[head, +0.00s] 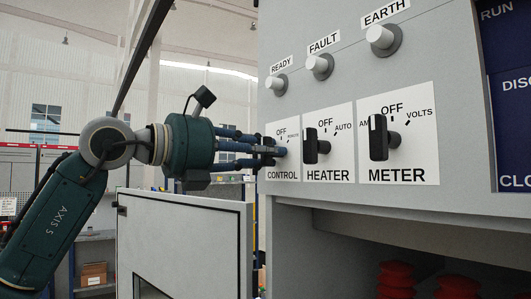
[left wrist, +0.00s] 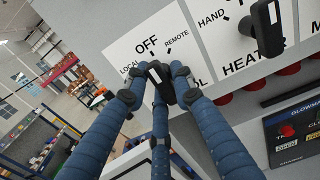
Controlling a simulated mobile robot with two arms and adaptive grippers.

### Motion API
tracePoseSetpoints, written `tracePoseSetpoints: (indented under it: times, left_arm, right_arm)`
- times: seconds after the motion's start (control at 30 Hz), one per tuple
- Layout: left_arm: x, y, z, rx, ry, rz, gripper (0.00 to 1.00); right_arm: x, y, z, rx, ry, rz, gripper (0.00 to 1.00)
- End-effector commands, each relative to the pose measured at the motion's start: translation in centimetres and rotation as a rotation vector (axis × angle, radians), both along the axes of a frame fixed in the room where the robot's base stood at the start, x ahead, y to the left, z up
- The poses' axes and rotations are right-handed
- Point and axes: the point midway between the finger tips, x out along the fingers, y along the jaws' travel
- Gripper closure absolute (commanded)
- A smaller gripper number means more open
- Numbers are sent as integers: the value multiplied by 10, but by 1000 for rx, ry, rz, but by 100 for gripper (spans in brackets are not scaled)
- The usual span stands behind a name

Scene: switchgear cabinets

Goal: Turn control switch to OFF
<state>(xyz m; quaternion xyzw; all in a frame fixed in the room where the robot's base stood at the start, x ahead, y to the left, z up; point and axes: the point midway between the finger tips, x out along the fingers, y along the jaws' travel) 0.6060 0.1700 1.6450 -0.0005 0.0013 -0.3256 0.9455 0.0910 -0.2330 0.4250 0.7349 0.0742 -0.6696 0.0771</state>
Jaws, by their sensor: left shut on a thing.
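The control switch is a black knob on a white plate marked OFF and CONTROL (head: 283,172) at the left of the cabinet front. My left gripper (head: 274,152) reaches it from the left and is shut on the knob. In the left wrist view the control switch (left wrist: 159,82) sits between the blue fingers of the left gripper (left wrist: 156,88). The plate there reads LOCAL, OFF and REMOTE. The white mark on the knob is partly visible; fingers cover much of the knob, so its exact setting is hard to tell. My right gripper is not in view.
The heater switch (head: 316,147) and meter switch (head: 379,138) stick out just right of the control switch. Ready, fault and earth lamps (head: 319,65) project above. An open grey cabinet door (head: 185,235) stands below my left arm. Red insulators (head: 396,278) sit in the recess.

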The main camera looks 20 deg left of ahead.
Motion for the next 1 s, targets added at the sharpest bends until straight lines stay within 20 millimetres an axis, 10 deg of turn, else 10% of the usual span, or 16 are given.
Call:
tracePoseSetpoints:
  times: [0.17, 0.2, 0.3, 0.67, 1.0]
  left_arm:
    - [0, 3, 5, -6, -11, 5, 100]
    - [-1, 3, 5, -6, -11, 5, 72]
    - [0, 3, 4, -5, -9, 4, 58]
    - [-4, 6, 2, -1, -5, 3, 58]
    - [-55, 47, 2, -3, -8, 7, 58]
  right_arm:
    - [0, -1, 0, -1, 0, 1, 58]
    - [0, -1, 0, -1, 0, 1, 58]
    - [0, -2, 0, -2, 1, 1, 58]
    - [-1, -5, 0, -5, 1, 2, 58]
    - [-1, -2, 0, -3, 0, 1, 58]
